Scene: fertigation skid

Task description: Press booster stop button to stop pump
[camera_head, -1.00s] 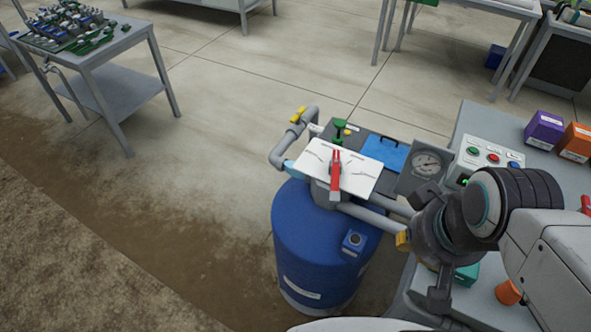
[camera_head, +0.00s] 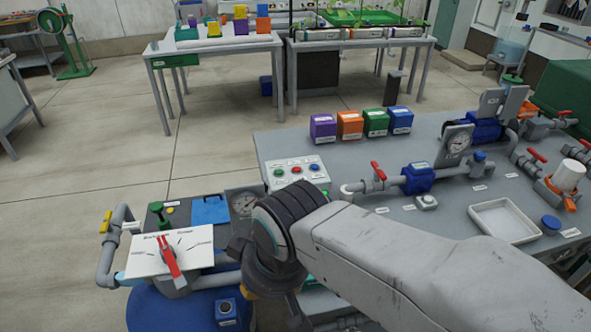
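A pale control box (camera_head: 313,179) stands at the left end of the grey bench. Its sloped face carries a green button, a red button (camera_head: 297,169) and a blue button, with labels too small to read. Which of them is the booster stop cannot be told.
A white dial plate with a red lever (camera_head: 170,258) sits over a blue drum (camera_head: 170,312) at lower left. Coloured boxes (camera_head: 349,125), pipes with red valves and a white tray (camera_head: 505,222) are on the bench (camera_head: 290,145).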

